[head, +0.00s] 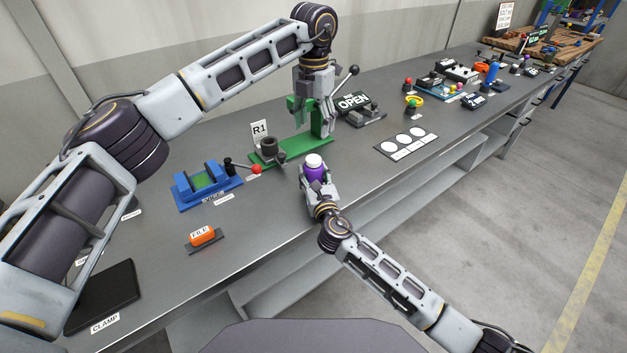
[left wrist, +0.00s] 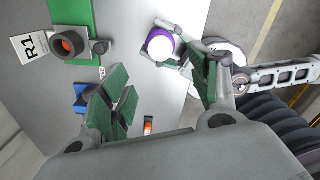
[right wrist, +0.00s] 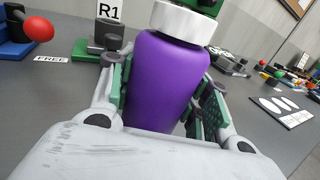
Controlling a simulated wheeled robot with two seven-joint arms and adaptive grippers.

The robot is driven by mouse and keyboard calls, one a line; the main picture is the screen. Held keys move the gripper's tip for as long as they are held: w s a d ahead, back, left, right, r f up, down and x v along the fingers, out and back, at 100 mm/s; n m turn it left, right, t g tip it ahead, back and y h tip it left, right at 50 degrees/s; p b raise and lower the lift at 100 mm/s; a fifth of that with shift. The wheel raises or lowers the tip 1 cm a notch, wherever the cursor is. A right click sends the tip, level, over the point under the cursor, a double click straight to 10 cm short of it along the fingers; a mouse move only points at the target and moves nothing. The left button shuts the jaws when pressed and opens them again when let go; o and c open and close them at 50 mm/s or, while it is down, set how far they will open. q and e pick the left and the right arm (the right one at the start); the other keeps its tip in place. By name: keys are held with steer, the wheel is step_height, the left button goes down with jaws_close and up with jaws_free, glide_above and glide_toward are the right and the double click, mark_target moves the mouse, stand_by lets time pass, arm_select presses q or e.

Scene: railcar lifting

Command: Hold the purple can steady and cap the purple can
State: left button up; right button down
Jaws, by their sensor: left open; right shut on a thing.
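The purple can (head: 316,174) stands upright at the bench's front edge. Its purple body fills the middle of the right wrist view (right wrist: 165,80). A white cap (head: 314,160) sits on its top, and it also shows in the right wrist view (right wrist: 182,22) and from above in the left wrist view (left wrist: 161,46). My right gripper (head: 318,184) is shut around the can's body, with a finger on each side. My left gripper (head: 316,122) is open and empty above the can, pointing down. A green finger pad of it shows just over the cap in the right wrist view.
A green R1 fixture (head: 290,150) with a grey cup stands behind the can. A blue vise-like fixture (head: 206,184) and an orange FILE block (head: 203,236) are to the left. A white-circle mat (head: 406,141) lies right; bare bench surrounds it.

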arm_select(q)
steer(key=shift+r, duration=0.6)
arm_select(e)
steer(key=c, duration=0.6)
jaws_free()
steer(key=shift+s, duration=0.1)
steer(key=shift+v, duration=5.85)
steer(key=shift+f, duration=0.1)
arm_select(q)
steer(key=shift+r, duration=0.1)
step_height(320, 180, up, 9)
steer(key=p, duration=0.9)
arm_select(e)
step_height(320, 180, up, 9)
steer(key=shift+r, duration=0.2)
arm_select(q)
steer(key=shift+r+p, duration=0.5)
steer(key=shift+p, duration=0.05)
arm_select(e)
steer(key=shift+r, duration=0.4)
